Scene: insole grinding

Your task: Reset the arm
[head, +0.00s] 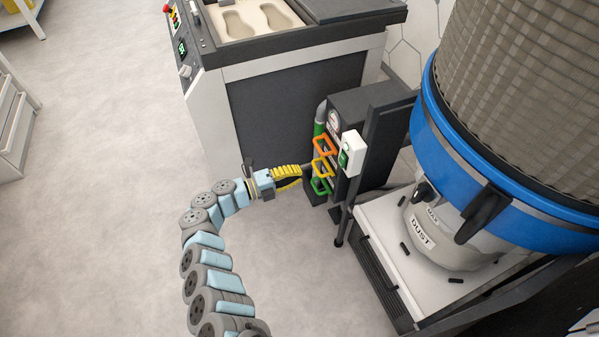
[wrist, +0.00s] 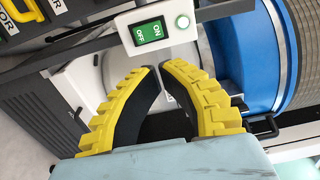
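My gripper (head: 290,177) is at the end of my arm in the head view, left of a post with coloured handles. In the wrist view my gripper (wrist: 159,72) shows two yellow ribbed fingers with dark inner pads. A white switch box (wrist: 161,31) with a green ON/OFF rocker is just beyond the fingertips. The same switch box (head: 352,153) shows in the head view, right of the gripper. I cannot tell whether the fingers touch anything.
Orange, yellow and green handles, the yellow one (head: 322,167) in the middle, project close to my gripper. A machine with insole shapes (head: 300,110) stands behind. A blue-banded dust collector (head: 470,150) stands at right on a white platform (head: 375,222). Floor (head: 110,180) at left is clear.

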